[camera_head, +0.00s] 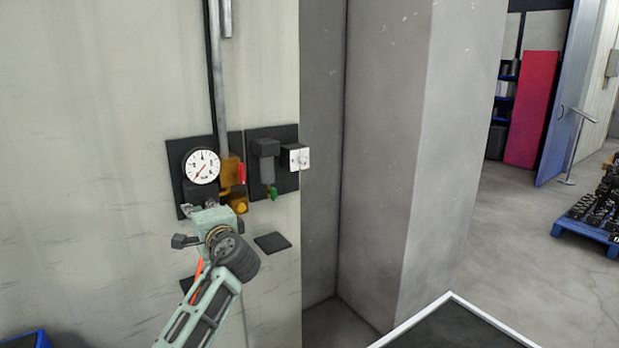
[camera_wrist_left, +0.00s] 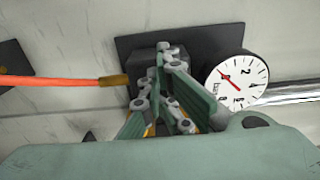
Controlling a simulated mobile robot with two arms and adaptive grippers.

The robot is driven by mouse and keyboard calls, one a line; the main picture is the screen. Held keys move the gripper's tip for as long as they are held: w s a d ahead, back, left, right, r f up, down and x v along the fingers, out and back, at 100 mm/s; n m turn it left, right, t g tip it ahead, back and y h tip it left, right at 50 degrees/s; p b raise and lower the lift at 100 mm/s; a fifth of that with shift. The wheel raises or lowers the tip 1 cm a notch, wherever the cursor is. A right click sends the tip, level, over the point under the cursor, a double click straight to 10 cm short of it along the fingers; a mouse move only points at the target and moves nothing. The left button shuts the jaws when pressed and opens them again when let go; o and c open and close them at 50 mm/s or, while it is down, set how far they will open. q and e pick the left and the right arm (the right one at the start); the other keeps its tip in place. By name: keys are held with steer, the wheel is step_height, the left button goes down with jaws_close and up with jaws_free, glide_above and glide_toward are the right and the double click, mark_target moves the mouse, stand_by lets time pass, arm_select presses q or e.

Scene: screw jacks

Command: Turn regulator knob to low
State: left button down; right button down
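The regulator is a dark block (camera_wrist_left: 146,72) on a black back plate in the left wrist view, with a round white gauge (camera_head: 202,166) beside it. The gauge also shows in the left wrist view (camera_wrist_left: 236,80), and its red needle points to the lower left in the head view. My left gripper (camera_head: 196,207) is at the regulator just below the gauge. In the left wrist view its green finger links (camera_wrist_left: 168,58) reach over the regulator block. The regulator knob is hidden behind the fingers, so I cannot tell whether they touch it. My right gripper is not in view.
An orange hose (camera_wrist_left: 55,81) joins the regulator through a brass fitting. To the right are a red handle (camera_head: 240,173), a filter unit (camera_head: 267,165) with a green valve, and a white switch box (camera_head: 297,158). A grey pillar (camera_head: 410,150) stands right of the panel.

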arm_select(q)
steer(key=shift+d+r+p, duration=0.1)
steer(key=shift+r+p, duration=0.25)
stand_by(0.4)
steer(key=shift+d, duration=0.1)
steer(key=p+v, duration=0.2)
steer(key=v, duration=0.4)
steer(key=shift+s+a, duration=0.1)
steer(key=shift+a, duration=0.1)
